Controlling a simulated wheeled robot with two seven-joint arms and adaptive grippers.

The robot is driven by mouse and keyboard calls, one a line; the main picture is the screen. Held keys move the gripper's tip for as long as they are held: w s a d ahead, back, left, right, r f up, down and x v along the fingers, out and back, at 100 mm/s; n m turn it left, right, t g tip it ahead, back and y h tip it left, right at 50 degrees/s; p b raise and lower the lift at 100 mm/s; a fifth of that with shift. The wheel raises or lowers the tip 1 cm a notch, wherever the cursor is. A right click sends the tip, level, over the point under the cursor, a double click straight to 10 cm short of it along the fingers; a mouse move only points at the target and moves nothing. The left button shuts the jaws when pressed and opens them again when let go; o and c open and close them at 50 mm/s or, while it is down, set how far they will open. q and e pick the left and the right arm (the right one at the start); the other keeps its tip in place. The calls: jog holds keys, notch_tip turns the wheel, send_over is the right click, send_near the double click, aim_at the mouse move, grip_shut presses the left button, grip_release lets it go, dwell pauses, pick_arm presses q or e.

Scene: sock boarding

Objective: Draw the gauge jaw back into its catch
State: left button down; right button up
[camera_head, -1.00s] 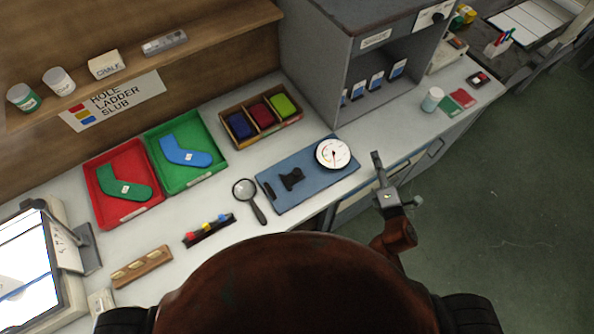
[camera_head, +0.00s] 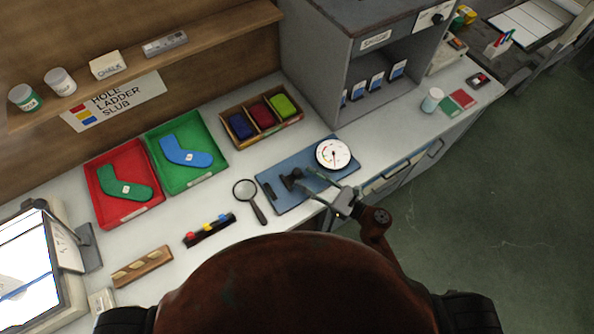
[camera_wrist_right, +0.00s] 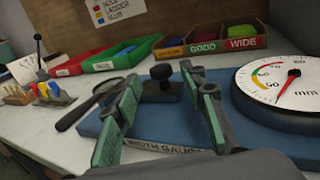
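The width gauge is a blue base (camera_head: 312,157) on the bench, also seen in the wrist view (camera_wrist_right: 225,133). A white dial (camera_head: 333,153) stands at its right end, with a red needle in the wrist view (camera_wrist_right: 288,85). The black gauge jaw with its upright knob (camera_head: 291,179) sits on the base; it shows in the wrist view (camera_wrist_right: 160,85). My left gripper is not in view.
A magnifying glass (camera_head: 245,190) lies just left of the gauge. A three-part wooden box (camera_head: 285,123) stands behind it, and a grey cabinet (camera_head: 312,75) behind right. Red (camera_head: 107,217) and green (camera_head: 190,187) trays hold sock shapes at left.

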aim_at(297, 171)
jog(key=shift+x, duration=2.35)
jog(key=shift+d, duration=0.1)
grip_shut()
